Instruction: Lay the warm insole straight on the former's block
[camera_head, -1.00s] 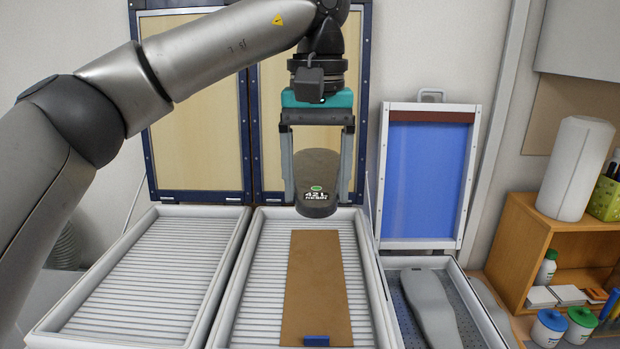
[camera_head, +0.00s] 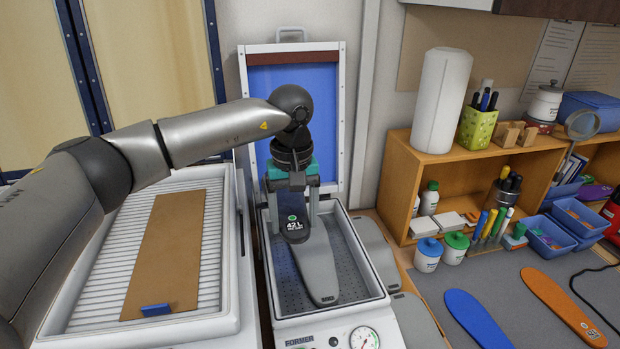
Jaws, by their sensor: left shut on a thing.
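The insole is over the far part of the former's grey block (camera_head: 320,272). The near part of the block shows uncovered; its far part is hidden by the insole and gripper. I cannot tell whether the insole touches the block. The former (camera_head: 345,318) has its blue-lined lid (camera_head: 329,148) standing open behind my arm. My right gripper is not in view.
Left of the former is an open ribbed tray (camera_head: 88,265) with a brown sheet (camera_head: 168,255) and blue tab. A wooden shelf (camera_head: 400,185) with bottles and pens stands right. Orange (camera_head: 562,305) and blue (camera_head: 476,318) insoles lie on the grey mat.

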